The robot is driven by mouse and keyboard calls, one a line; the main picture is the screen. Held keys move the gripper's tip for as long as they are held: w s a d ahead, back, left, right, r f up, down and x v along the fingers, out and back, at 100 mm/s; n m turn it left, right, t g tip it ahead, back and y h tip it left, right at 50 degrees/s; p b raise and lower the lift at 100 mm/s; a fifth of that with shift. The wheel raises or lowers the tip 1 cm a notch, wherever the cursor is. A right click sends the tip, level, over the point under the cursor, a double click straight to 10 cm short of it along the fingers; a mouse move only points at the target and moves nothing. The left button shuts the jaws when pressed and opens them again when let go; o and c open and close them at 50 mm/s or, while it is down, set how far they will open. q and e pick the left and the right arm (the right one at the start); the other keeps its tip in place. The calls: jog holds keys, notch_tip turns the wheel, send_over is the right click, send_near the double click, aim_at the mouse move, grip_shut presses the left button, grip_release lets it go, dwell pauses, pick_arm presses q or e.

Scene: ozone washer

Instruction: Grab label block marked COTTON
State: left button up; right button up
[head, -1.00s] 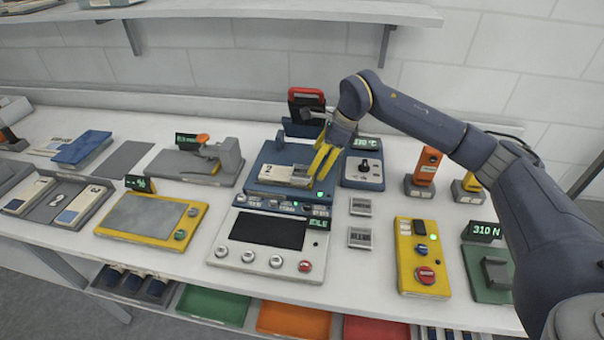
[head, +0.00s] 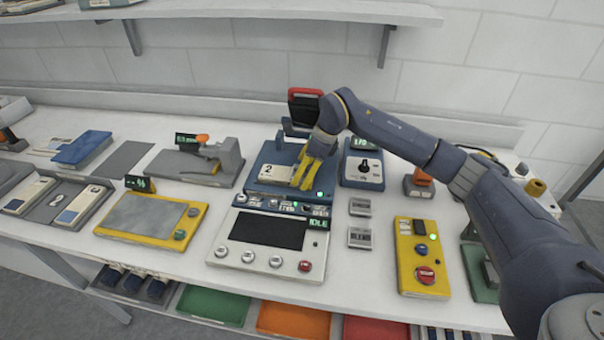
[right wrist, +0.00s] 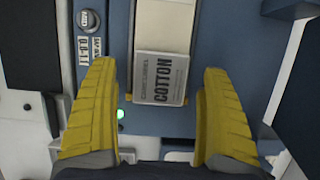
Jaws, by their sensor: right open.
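The label block marked COTTON (right wrist: 160,79) is a small grey block with dark lettering. In the right wrist view it lies at the end of a cream block (right wrist: 165,25) on the blue machine. My right gripper (right wrist: 157,85) has yellow fingers, open, one on each side of the label block with gaps between. In the head view my right gripper (head: 303,180) is over the right end of the cream block marked 2 (head: 275,173) and hides the COTTON block. My left gripper is not in view.
The blue machine (head: 262,192) stands behind a white control panel (head: 230,232). Two other grey label blocks, one above (head: 360,207) and one reading BLEND (head: 359,238), lie to the right. A yellow button box (head: 408,265) and a dial box (head: 362,178) stand nearby.

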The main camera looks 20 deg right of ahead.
jog(key=c, duration=1.4)
jog(key=shift+r, duration=0.1)
